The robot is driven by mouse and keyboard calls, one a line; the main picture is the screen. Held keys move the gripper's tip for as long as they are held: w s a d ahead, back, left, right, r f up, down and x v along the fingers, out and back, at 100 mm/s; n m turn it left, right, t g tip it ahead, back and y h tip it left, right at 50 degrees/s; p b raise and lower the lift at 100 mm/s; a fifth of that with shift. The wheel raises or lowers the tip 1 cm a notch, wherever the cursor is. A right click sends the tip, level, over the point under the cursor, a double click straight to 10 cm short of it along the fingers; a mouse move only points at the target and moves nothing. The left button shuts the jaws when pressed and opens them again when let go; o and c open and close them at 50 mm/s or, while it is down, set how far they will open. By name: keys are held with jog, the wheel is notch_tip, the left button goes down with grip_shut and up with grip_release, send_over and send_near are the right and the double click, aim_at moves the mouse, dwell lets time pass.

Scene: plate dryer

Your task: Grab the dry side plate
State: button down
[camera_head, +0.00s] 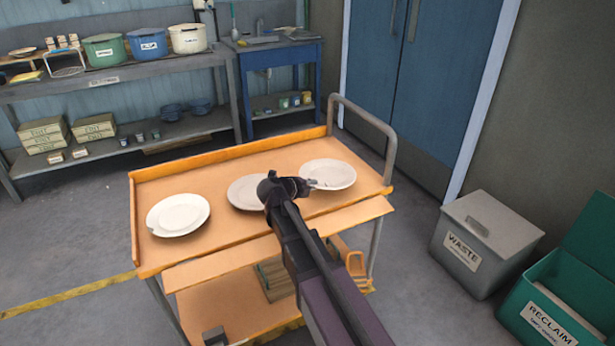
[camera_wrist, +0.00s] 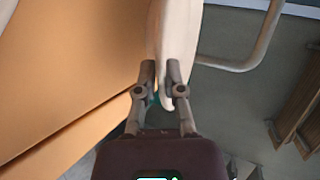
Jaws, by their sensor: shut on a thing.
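Three white plates show on the orange cart in the head view: a left plate (camera_head: 178,215), a middle plate (camera_head: 244,191) and a right plate (camera_head: 331,173). My gripper (camera_head: 309,184) reaches over the cart's front edge to the near-left rim of the right plate. In the wrist view, my gripper (camera_wrist: 161,78) has its fingers on either side of a plate's pale rim (camera_wrist: 175,30), shut on it. My gripper partly hides the middle plate. I cannot tell whether the held plate touches the cart top, nor which plates are dry.
The cart top (camera_head: 222,234) has a raised back edge and a grey handle (camera_head: 378,122) at the right. A grey waste bin (camera_head: 482,245) and a green reclaim bin (camera_head: 560,300) stand at the right. Shelves with pots (camera_head: 147,43) line the back wall. Floor at the left is clear.

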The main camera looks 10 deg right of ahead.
jog(key=s, duration=0.6)
jog(key=s+r, duration=0.1)
jog(key=s, duration=0.2)
jog(key=shift+s+a+p, duration=0.2)
jog(key=shift+p, duration=0.2)
